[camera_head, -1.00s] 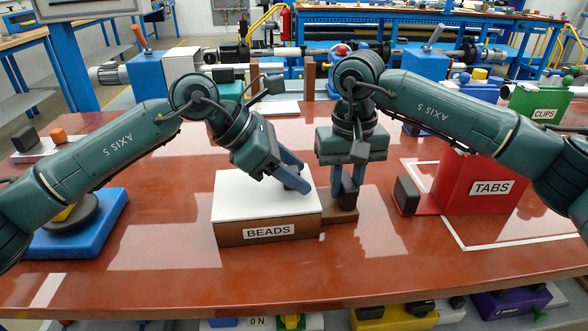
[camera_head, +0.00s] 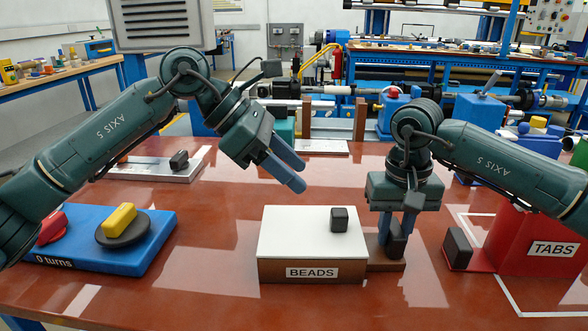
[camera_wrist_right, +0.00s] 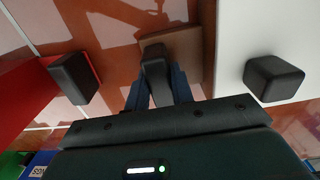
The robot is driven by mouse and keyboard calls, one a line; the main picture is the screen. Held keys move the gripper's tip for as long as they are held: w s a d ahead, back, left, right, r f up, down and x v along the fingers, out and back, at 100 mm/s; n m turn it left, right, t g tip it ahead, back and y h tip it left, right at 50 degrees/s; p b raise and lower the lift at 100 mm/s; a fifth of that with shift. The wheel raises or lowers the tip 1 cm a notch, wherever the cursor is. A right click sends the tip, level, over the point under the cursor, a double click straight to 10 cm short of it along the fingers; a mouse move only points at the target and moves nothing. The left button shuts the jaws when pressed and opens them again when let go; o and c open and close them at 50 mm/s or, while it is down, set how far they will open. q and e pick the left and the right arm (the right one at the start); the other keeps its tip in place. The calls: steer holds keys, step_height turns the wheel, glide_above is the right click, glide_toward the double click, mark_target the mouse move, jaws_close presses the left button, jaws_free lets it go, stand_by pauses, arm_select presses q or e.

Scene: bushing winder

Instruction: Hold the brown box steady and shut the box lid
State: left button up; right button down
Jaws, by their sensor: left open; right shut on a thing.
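The brown box (camera_head: 290,271), labelled BEADS, sits on the red table. Its white box lid (camera_head: 296,233) lies flat over the top and looks shut. A black knob (camera_head: 339,220) stands on the lid, near its right side. My left gripper (camera_head: 299,177) is open and empty, above the back of the lid and clear of it. My right gripper (camera_head: 401,234) is shut on the black handle (camera_head: 395,248) on the brown tab (camera_head: 385,266) at the box's right. The wrist view shows this handle (camera_wrist_right: 155,68) between the blue fingers, and the lid knob (camera_wrist_right: 273,78) apart from them.
A blue turntable base (camera_head: 120,262) with a yellow block (camera_head: 120,219) is at left. A grey plate (camera_head: 150,172) lies behind it. Table between base and brown box is clear.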

steer(key=c, duration=1.1)
jaws_free()
